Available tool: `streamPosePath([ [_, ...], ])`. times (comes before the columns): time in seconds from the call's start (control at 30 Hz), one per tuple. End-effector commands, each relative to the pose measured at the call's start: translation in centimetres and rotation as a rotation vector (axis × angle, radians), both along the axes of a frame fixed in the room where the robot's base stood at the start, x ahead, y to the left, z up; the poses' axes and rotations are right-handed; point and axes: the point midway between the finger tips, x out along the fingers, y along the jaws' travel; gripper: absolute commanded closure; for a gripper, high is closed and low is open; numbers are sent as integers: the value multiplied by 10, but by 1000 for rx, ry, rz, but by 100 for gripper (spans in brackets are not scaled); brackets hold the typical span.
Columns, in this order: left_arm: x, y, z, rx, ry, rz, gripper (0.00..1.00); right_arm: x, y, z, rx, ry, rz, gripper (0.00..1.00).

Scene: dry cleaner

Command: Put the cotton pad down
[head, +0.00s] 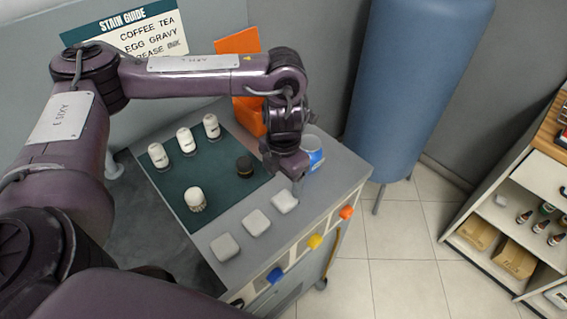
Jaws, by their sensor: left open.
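Three white square cotton pads lie in a slanting row on the grey counter, along the front edge of the green mat: a near-left pad (225,247), a middle pad (256,222) and a right pad (284,201). My left gripper (296,184) is open and points down just behind the right pad, close to its far corner. I cannot tell whether its fingertips touch that pad. No pad shows between the fingers, which are small and partly hidden by the wrist. My right gripper is out of view.
The green mat (222,192) holds several white-topped bottles (184,141) and a dark round item (244,166). A blue-and-white container (314,157) stands right beside my left gripper. An orange holder (248,115) stands behind. Coloured knobs (315,241) line the counter front.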

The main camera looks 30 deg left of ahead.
Motion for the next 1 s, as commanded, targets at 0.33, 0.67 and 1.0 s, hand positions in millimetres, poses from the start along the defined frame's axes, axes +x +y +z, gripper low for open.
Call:
streamPosePath([
  [0.33, 0, 0, 35, 1, 0, 1, 29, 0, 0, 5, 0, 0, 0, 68],
  [0.67, 0, 0, 37, -1, 1, 0, 29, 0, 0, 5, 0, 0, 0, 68],
  [1.0, 0, 0, 37, -1, 1, 0, 29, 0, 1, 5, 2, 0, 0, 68],
])
